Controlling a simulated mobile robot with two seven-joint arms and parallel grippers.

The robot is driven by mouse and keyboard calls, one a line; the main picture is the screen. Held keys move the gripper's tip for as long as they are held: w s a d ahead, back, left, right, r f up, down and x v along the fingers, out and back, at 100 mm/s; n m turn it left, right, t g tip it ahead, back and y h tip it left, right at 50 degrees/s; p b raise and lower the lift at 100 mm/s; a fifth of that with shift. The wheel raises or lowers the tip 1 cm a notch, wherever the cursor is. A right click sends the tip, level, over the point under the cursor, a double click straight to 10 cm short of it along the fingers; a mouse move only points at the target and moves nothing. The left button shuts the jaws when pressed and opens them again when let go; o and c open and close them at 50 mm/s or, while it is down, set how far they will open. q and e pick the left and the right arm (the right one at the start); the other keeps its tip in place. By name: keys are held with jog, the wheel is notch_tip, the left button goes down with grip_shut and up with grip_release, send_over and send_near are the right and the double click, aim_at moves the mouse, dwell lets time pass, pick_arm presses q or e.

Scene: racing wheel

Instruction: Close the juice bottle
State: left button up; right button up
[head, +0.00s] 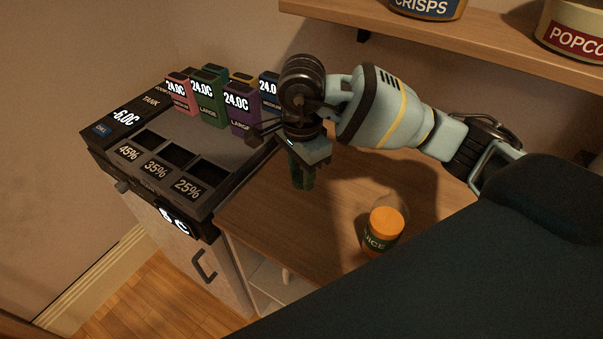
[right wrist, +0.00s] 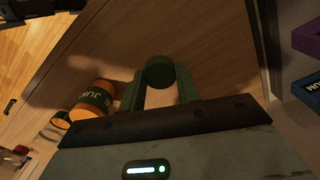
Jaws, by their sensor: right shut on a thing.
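The juice bottle (head: 383,232) stands on the wooden counter. It has orange contents, a green label and a clear upper part, with no lid visible on it. It also shows at the left in the right wrist view (right wrist: 95,97). My right gripper (head: 302,178) is above the counter, to the left of the bottle and apart from it. In the right wrist view its green fingers are shut on a round dark green cap (right wrist: 160,72). The cap is hard to tell from the fingers in the head view. My left gripper is not in view.
A dark appliance (head: 150,160) with several openings and coloured boxes (head: 208,98) is at the left. A shelf (head: 450,40) with a crisps tub (head: 428,8) and popcorn tub (head: 575,30) is above. The counter (head: 260,215) is bare between appliance and bottle.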

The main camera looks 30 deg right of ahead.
jog(key=s+f+n, duration=0.2)
jog(key=s+n, duration=0.4)
jog(key=n, duration=1)
jog(key=shift+s, duration=0.2)
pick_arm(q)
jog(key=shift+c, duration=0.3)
